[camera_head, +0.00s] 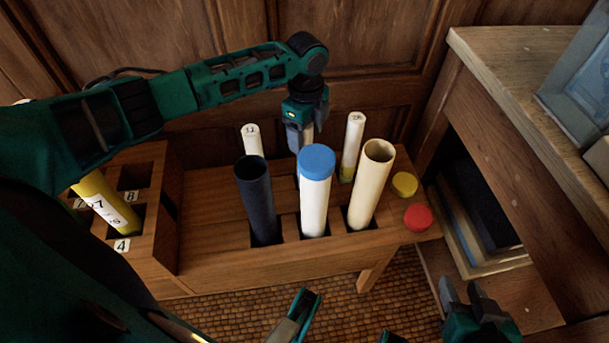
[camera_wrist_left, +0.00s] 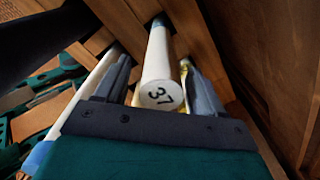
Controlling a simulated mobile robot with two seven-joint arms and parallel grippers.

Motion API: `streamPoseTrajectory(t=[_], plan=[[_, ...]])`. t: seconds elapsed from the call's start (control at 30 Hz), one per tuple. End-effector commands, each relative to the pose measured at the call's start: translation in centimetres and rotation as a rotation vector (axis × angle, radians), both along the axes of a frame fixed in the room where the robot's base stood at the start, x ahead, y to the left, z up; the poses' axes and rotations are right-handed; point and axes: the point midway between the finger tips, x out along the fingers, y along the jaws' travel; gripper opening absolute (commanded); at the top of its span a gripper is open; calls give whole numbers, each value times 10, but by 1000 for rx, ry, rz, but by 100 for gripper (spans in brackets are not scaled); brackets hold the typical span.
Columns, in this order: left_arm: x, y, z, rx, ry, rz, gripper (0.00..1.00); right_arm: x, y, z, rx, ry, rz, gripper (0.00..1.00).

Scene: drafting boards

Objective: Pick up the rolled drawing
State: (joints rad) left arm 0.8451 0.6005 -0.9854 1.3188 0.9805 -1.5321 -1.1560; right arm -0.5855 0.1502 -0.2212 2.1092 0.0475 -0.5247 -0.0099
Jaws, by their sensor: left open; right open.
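A white rolled drawing with the number 37 on its end (camera_wrist_left: 162,94) stands in a slot of the wooden rack. My left gripper (camera_head: 301,140) is over the back row of the rack, pointing down. In the left wrist view its open fingers (camera_wrist_left: 157,75) are on either side of this roll, with a gap at each side. In the head view the roll is mostly hidden behind the blue-capped tube (camera_head: 314,190) and my fingers. My right gripper (camera_head: 462,293) is open and empty at the lower right, away from the rack.
Two other white rolls, left (camera_head: 251,138) and right (camera_head: 352,145), flank it. A dark tube (camera_head: 255,200) and an open cream tube (camera_head: 371,185) stand in front. Yellow (camera_head: 405,184) and red (camera_head: 418,217) caps lie at right. A yellow roll (camera_head: 105,202) leans in the left box.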

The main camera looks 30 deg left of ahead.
Motion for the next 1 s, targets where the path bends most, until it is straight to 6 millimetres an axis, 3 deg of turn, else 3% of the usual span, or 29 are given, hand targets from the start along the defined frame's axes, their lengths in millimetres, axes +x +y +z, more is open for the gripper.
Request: streamPoseTrajectory(t=[0.13, 0.83, 1.0], plan=[[0, 0, 1, 0, 0, 0, 67, 1, 2, 2, 6, -2, -3, 43], [0, 0, 2, -1, 0, 0, 0, 1, 2, 1, 6, 0, -3, 43], [0, 0, 2, -1, -1, 0, 0, 1, 2, 0, 3, 0, -1, 43]])
